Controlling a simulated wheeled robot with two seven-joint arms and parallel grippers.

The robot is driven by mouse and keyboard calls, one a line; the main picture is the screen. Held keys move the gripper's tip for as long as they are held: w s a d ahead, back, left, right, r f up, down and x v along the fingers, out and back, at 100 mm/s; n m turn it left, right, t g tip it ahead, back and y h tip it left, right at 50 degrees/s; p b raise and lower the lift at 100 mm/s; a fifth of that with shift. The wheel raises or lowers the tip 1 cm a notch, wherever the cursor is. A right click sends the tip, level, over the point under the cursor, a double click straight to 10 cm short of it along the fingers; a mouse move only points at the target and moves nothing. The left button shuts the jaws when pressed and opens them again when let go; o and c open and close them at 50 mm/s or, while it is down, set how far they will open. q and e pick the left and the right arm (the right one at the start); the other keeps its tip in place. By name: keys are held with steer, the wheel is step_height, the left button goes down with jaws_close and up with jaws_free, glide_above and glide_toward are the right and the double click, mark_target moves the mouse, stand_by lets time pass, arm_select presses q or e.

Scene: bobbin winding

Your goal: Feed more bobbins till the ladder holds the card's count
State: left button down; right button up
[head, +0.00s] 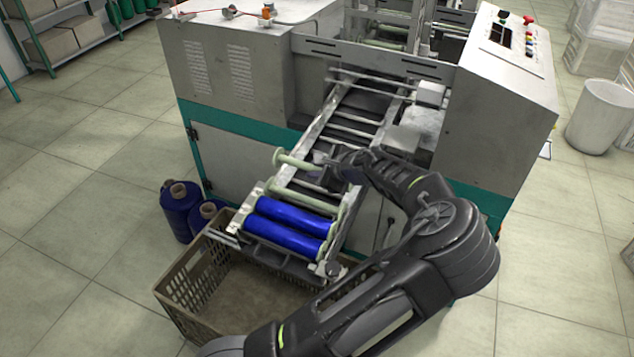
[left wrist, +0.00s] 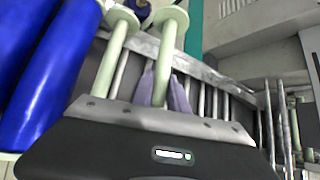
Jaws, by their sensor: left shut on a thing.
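The ladder (head: 322,122) slopes down from the machine toward the front. Two blue wound bobbins (head: 290,226) lie across its lower end, and a bare pale green bobbin (head: 303,198) lies just above them. My left gripper (head: 328,177) is shut on another bare pale green bobbin (head: 295,161), over the ladder above the row. In the left wrist view the held bobbin (left wrist: 166,58) stands between the fingers (left wrist: 162,92). The other bare bobbin (left wrist: 114,52) is beside it, apart, with the blue ones (left wrist: 45,75) farther left. I cannot make out a card. My right gripper is out of view.
An open brown crate (head: 190,291) stands on the floor under the ladder's lower end. Blue thread cones (head: 180,208) stand left of it. The grey machine (head: 235,75) rises behind, with a control panel (head: 506,38) at right.

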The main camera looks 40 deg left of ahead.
arm_select(q)
steer(key=shift+f+p, duration=0.3)
steer(key=shift+f, duration=2)
steer(key=shift+f, duration=0.2)
steer(key=c, duration=1.3)
jaws_free()
steer(key=shift+b, duration=0.35)
steer(key=v, duration=0.8)
steer(key=shift+f, duration=0.1)
